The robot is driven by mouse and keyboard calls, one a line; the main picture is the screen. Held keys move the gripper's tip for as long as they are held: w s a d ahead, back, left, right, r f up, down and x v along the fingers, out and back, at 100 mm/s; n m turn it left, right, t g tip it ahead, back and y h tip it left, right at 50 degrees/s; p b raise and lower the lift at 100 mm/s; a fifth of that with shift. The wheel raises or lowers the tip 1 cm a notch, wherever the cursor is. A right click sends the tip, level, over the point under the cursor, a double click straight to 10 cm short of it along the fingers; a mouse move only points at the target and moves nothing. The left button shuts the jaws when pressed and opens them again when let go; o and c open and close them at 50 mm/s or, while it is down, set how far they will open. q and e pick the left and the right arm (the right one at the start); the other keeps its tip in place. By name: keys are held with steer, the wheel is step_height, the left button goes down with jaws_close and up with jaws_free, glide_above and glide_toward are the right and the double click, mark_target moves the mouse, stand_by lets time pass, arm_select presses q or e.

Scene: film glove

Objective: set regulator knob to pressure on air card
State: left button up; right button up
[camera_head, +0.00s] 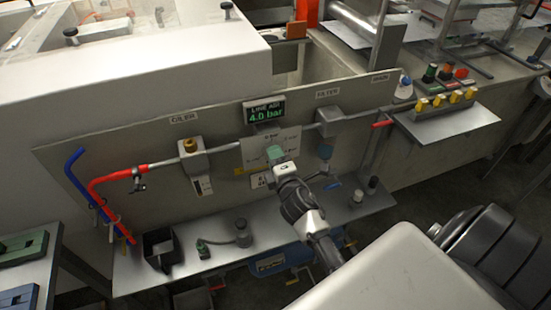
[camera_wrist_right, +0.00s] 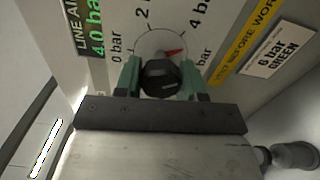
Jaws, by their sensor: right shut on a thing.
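The black regulator knob (camera_wrist_right: 160,78) sits on a pale panel with printed bar marks around it. My right gripper (camera_wrist_right: 160,82) is shut on the knob, with green fingertips on both sides. In the head view the right gripper (camera_head: 275,153) reaches the panel and hides the knob. A red pointer (camera_wrist_right: 173,52) points up and right, towards the 4 bar mark. The line air display (camera_head: 264,112) reads 4.0 bar. The air card (camera_wrist_right: 282,48) shows "6 bar GREEN"; in the head view it is partly hidden behind my gripper. My left gripper is out of view.
A metal shelf (camera_head: 210,258) below holds a black box (camera_head: 160,248) and small fittings. A yellow strip (camera_wrist_right: 243,42) lies beside the card.

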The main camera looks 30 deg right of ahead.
steer(key=m, duration=0.5)
steer(key=shift+m+p, duration=0.3)
steer(key=shift+m, duration=0.1)
stand_by(0.4)
steer(key=o, duration=0.9)
steer(key=shift+s, duration=0.15)
steer(key=b+v, duration=0.1)
steer(key=v, duration=0.9)
steer(key=shift+s+b, duration=0.3)
